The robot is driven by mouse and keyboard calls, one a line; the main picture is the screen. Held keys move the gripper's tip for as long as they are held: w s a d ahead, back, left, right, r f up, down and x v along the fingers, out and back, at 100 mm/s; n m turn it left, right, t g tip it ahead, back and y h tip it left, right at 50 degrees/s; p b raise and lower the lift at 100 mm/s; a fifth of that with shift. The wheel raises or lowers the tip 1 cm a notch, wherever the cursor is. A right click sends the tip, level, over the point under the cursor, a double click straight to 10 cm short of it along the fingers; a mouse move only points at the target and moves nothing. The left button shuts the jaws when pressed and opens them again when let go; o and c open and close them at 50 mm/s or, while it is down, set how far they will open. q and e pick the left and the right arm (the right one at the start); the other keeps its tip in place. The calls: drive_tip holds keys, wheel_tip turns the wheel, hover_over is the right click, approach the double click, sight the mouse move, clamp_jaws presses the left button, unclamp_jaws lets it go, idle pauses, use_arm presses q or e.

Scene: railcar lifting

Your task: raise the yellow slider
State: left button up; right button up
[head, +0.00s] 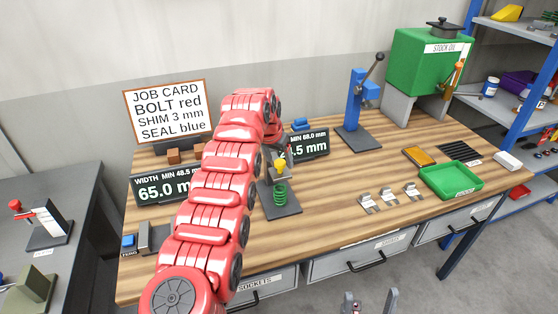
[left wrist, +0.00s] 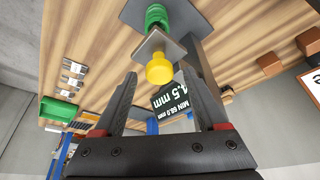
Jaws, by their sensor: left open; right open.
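The yellow slider (head: 279,164) is a small knob above a green coil spring (head: 281,195) on a dark base plate (head: 292,210). In the left wrist view the slider (left wrist: 159,69) shows as a yellow cap on a grey square plate, with the spring (left wrist: 156,17) beyond. My left gripper (left wrist: 158,80) is open, its fingertips on either side of the cap, with gaps visible. In the head view my red arm partly covers the left gripper (head: 276,148) and the stand. My right gripper (head: 370,302) is open and empty at the bottom edge, away from the slider.
Displays reading 65.0 (head: 160,190) and partly hidden .5 mm (head: 309,147) flank my arm. A blue press (head: 354,112), metal clips (head: 390,194), green tray (head: 430,170) and job card (head: 167,110) are on the bench. Bare wood (head: 330,190) lies right of the stand.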

use_arm(q)
drive_tip(key=shift+s+r+b, duration=0.1)
drive_tip(key=shift+r+b, duration=0.25)
drive_tip(key=b+v, duration=0.1)
drive_tip(key=v, duration=1.5)
drive_tip(key=shift+a, duration=0.1)
drive_tip(key=shift+s, duration=0.1)
